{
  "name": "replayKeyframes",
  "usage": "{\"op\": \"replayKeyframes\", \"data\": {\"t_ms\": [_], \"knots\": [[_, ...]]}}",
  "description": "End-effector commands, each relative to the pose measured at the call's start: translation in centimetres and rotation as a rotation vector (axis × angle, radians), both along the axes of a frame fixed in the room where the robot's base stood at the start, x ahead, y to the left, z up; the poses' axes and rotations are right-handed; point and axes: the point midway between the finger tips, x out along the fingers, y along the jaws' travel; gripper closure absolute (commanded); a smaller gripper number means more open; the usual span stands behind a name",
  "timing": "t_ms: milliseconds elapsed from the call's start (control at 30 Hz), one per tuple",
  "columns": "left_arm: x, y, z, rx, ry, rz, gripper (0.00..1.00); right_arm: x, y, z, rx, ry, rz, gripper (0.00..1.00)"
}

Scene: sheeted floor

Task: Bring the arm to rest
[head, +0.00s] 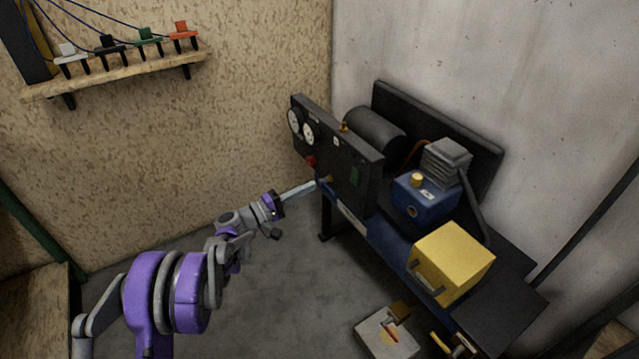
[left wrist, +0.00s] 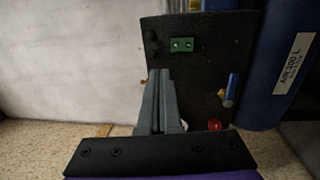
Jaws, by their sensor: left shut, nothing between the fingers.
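My left arm comes in from the lower left in the head view. Its gripper (head: 312,185) is shut and empty, with its fingers pointing at the lower part of the black gauge panel (head: 362,158). In the left wrist view the shut grey fingers (left wrist: 158,76) show in front of the panel (left wrist: 208,68), and I cannot tell whether they touch it. The panel carries a green part (left wrist: 181,44), a blue-handled part (left wrist: 231,87) and a red knob (left wrist: 214,124). My right gripper is not in view.
Behind the panel stands a bench with a blue compressor unit (head: 424,200) and a yellow box (head: 452,262). A light box (head: 388,333) sits on the floor. A wall shelf (head: 120,72) holds several coloured clips. The grey floor (head: 290,290) between is open.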

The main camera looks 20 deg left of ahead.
Motion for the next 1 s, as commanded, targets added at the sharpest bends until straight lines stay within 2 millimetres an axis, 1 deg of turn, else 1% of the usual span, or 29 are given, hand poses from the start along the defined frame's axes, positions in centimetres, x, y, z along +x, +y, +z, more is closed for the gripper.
{"op": "replayKeyframes", "data": {"t_ms": [133,567,667,767,867,900,967,1000], "knots": [[-0.6,0.4,0.1,0.0,0.0,-0.001,1.0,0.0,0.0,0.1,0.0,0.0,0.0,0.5],[-0.6,0.5,0.1,0.0,0.0,-0.001,1.0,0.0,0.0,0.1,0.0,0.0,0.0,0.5],[-0.8,0.1,0.1,0.008,0.006,-0.006,1.0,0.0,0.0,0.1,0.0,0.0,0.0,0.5],[-1.5,-1.7,0.4,0.056,0.04,-0.029,1.0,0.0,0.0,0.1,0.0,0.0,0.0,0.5],[-3.3,-5.1,0.5,0.159,0.109,-0.075,1.0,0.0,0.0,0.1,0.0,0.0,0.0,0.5],[-4.5,-6.7,0.5,0.214,0.143,-0.1,1.0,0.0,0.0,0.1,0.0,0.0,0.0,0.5],[-6.6,-8.9,0.3,0.306,0.196,-0.135,1.0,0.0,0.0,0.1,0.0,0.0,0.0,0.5],[-8.1,-10.2,0.1,0.37,0.229,-0.155,1.0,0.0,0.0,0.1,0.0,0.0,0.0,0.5]]}}
